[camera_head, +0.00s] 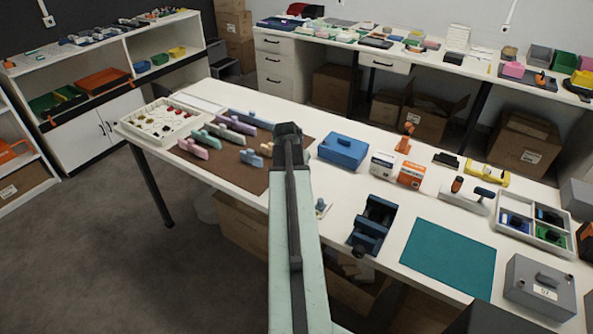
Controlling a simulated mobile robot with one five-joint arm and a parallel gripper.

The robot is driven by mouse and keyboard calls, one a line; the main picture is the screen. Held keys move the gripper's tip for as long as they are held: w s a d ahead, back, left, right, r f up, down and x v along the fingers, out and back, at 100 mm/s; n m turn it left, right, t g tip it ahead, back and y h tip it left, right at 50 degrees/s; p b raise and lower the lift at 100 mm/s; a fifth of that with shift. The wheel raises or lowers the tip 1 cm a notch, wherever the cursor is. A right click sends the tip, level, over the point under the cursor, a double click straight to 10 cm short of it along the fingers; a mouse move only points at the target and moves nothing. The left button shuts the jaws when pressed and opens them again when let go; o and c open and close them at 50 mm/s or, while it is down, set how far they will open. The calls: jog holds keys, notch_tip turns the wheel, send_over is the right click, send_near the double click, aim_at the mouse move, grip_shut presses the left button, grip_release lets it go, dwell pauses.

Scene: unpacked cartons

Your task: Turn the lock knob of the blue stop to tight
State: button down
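A small light-blue piece (252,158) sits on the brown mat (225,172), just left of my arm, and may be the blue stop. At this size I cannot make out its lock knob or how tight it is. A small cream piece (267,148) is close beside it. My gripper (287,130) is at the far end of my pale green arm, over the right part of the mat, to the right of the light-blue piece and apart from it in the picture. It shows as a dark block, and its fingers cannot be made out.
Longer pink, green and purple pieces (237,125) lie on the mat's left and back. A white tray (160,120) stands at the left end. A blue box (342,150) and a dark blue vise-like device (373,225) stand right of my arm. The teal mat (450,258) is bare.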

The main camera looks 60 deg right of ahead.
dwell(0.4)
jog(key=c, duration=1.2)
grip_release()
jog(key=p+v, duration=0.7)
jog(key=shift+a+r, duration=0.15)
jog(key=shift+r, duration=0.2)
